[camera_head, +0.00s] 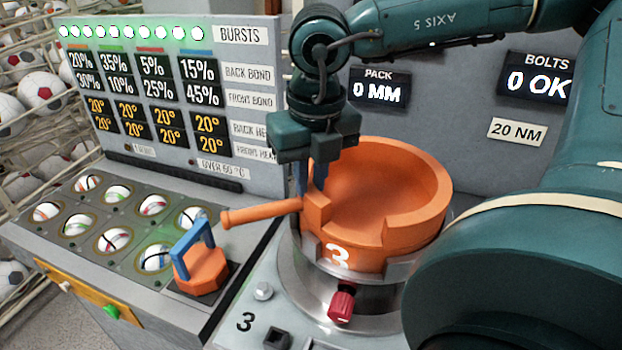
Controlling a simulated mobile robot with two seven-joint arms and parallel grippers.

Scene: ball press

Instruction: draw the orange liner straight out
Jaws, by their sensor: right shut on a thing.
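The orange liner (432,178) is a thick open ring marked with a white 3. It sits upright in a round metal holder (300,259), with its upper part standing above the holder's rim. An orange bar handle (262,213) sticks out from its left side. My right gripper (310,188) comes down from above and is shut on the liner's left part, near the handle's root. The exact contact is partly hidden by the fingers and the liner's raised block. My left gripper is not in view.
A red knob (341,302) is on the holder's front. An orange block with a blue handle (194,246) stands at the left, by a tray (128,205) of several balls. A grey display panel (180,80) rises behind. My right arm fills the right side.

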